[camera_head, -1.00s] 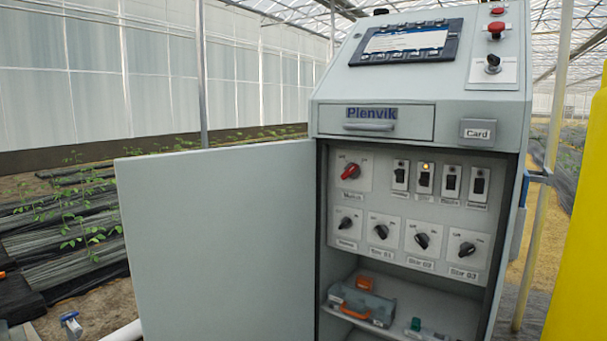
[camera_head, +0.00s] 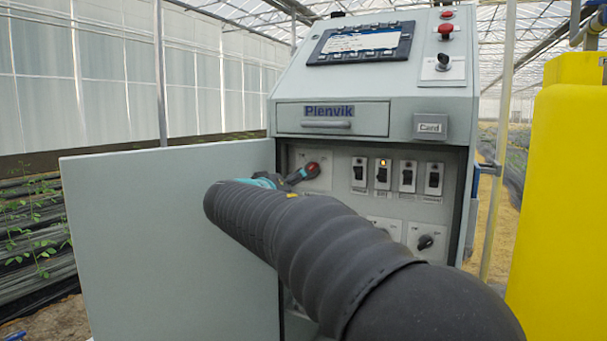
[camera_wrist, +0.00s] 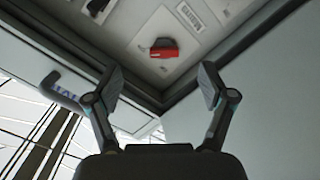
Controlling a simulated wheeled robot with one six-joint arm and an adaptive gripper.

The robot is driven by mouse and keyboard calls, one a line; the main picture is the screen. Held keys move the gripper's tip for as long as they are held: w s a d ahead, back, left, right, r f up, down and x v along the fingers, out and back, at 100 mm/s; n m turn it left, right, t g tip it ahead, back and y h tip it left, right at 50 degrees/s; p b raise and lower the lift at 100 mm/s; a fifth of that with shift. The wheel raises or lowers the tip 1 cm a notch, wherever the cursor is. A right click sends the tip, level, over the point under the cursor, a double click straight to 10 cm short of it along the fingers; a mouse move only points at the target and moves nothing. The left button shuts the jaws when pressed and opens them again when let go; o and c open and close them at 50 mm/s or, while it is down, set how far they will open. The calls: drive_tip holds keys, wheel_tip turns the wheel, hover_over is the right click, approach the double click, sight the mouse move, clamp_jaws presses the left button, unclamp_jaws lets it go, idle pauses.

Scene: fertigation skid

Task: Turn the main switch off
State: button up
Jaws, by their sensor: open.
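The red rotary handle of the main switch (camera_head: 312,168) is at the upper left of the recessed panel in the cabinet, partly hidden by my gripper in the head view. In the wrist view the red handle (camera_wrist: 164,48) lies nearly level in the picture, above and beyond the gap between my fingers. My gripper (camera_wrist: 160,86) is open and empty, its two fingers spread on either side of that line. In the head view my gripper (camera_head: 298,176) is in front of the switch; contact cannot be told there, but the wrist view shows the fingers apart from it.
The cabinet door (camera_head: 165,245) stands open at the left, beside my arm. Several rocker switches (camera_head: 383,174) sit right of the main switch, with a black knob (camera_head: 425,242) below. The drawer (camera_head: 332,119) is above. A yellow tank (camera_head: 560,200) stands at the right.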

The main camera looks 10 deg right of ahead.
drive_tip(key=shift+t, duration=0.6)
drive_tip(key=a+p+x, duration=0.1)
drive_tip(key=x, duration=0.3)
drive_tip(key=w+r+p+x, duration=0.1)
drive_tip(key=x, duration=0.4)
drive_tip(key=a+p+x, duration=0.1)
drive_tip(key=x, duration=0.4)
drive_tip(key=shift+w+a+r, duration=0.25)
drive_tip(key=shift+w, duration=0.2)
drive_tip(key=c, duration=1.2)
